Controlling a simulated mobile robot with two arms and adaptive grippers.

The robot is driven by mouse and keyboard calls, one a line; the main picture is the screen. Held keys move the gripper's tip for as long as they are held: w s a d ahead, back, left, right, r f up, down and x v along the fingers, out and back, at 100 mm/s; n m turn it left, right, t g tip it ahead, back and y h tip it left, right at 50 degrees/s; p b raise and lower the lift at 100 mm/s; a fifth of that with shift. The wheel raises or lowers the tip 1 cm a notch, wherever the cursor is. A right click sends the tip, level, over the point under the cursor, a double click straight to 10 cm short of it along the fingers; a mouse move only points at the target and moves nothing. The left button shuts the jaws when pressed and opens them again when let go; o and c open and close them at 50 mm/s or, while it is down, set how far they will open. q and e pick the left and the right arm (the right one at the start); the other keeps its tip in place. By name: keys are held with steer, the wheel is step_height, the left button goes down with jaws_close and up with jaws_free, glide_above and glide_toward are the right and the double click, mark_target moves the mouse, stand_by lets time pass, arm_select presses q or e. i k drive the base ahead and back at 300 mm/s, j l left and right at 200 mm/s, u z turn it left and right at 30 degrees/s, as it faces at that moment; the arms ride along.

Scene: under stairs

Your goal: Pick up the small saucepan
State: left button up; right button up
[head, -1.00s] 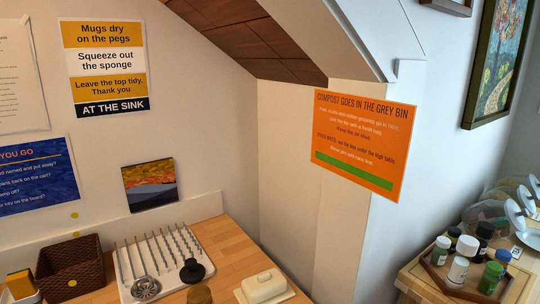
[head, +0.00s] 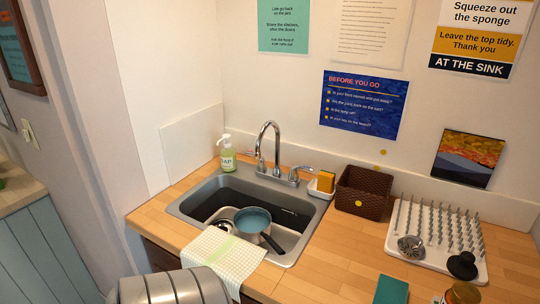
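A small saucepan (head: 252,220) with a blue-grey inside and a dark handle sits in the sink (head: 317,213). Its handle points down and to the right in the picture, toward the front right of the basin. The pan seems to rest in or on a pale tub (head: 288,239) inside the basin; its underside is hidden. A small round item (head: 222,226) lies just left of the pan. Neither of my grippers shows in the head view.
A chrome tap (head: 262,150) stands behind the basin, with a soap bottle (head: 227,155) to its left. A checked cloth (head: 224,259) hangs over the front edge. A brown basket (head: 362,190) and white peg rack (head: 425,246) stand right. A ribbed metal cylinder (head: 170,288) is at bottom left.

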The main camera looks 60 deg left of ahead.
mark_target(252, 224)
steer(key=u, duration=2.05)
steer(key=j, duration=0.05)
